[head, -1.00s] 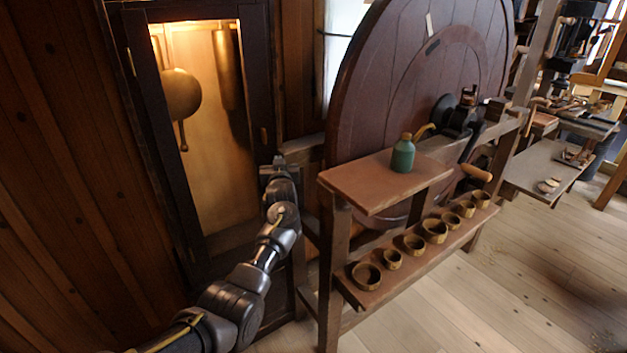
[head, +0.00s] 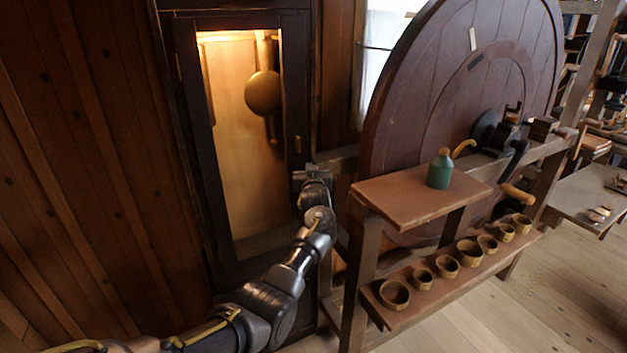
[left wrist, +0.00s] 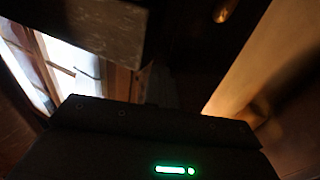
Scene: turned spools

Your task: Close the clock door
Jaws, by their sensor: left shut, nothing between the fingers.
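The tall clock case has a dark-framed door (head: 191,130) with a glass pane, and a lit interior with a round brass pendulum bob (head: 263,92) shows through it. The door looks flush or nearly flush with the case; I cannot tell whether a small gap is left. A small brass knob (head: 298,144) is on the door's right stile, and it also shows at the top of the left wrist view (left wrist: 226,10). My left gripper (head: 309,177) is shut and empty, at the door's right edge below the knob. Contact with the door is unclear. My right gripper is out of view.
A large wooden wheel (head: 430,120) stands right of the clock. In front of it, a bench shelf (head: 405,200) carries a green bottle (head: 440,170), and a lower shelf holds several small bowls (head: 445,267). Wooden floor is free at lower right.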

